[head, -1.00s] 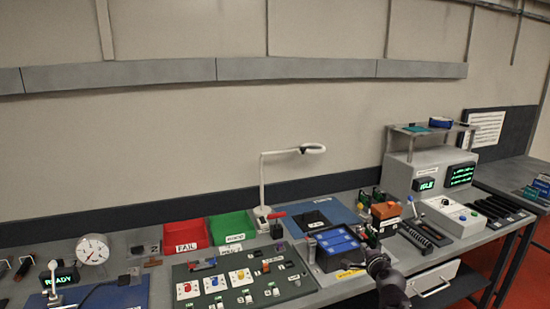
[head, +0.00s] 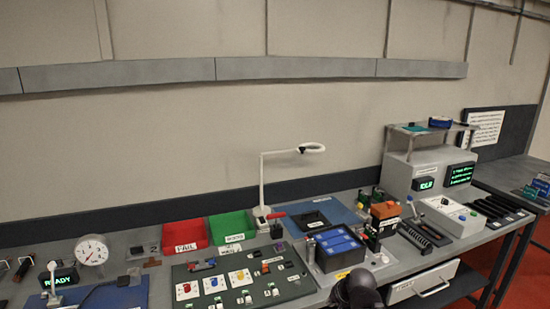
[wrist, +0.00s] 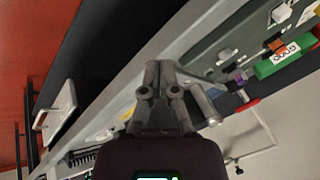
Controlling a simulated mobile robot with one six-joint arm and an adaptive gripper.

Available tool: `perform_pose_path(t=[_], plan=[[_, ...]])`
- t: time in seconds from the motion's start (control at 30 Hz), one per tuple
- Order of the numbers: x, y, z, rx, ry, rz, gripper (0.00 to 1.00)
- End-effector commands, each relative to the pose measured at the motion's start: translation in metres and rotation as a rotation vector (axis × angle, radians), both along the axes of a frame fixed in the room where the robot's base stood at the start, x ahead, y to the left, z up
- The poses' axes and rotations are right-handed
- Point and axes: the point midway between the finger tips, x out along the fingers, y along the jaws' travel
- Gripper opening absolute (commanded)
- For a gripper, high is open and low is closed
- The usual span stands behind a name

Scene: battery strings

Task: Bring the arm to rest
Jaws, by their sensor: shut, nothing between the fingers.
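My gripper (wrist: 165,75) shows in the wrist view with its two grey fingers close together, shut and empty. It hangs over the front side of the bench, with the floor to the left of it in that view. In the head view a dark rounded part of my arm (head: 358,288) shows at the bottom edge, in front of the blue battery pack (head: 338,246). The fingers cannot be made out in the head view.
The bench holds a dark board with coloured switches (head: 235,285), a red bin (head: 184,234), a green bin (head: 231,226), a white lamp (head: 262,185) and a grey tester (head: 425,175). A white drawer (head: 422,285) sits below the front edge. Red floor lies at right.

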Motion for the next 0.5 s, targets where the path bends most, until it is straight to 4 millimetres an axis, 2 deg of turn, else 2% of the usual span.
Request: perform_pose_path(t=[0.1, 0.3, 0.5], plan=[[-0.029, 0.003, -0.012, -0.121, 0.131, 0.132, 0.0], [-0.068, -0.002, -0.021, -0.272, 0.318, 0.295, 0.0], [-0.085, -0.003, -0.022, -0.333, 0.405, 0.36, 0.0]])
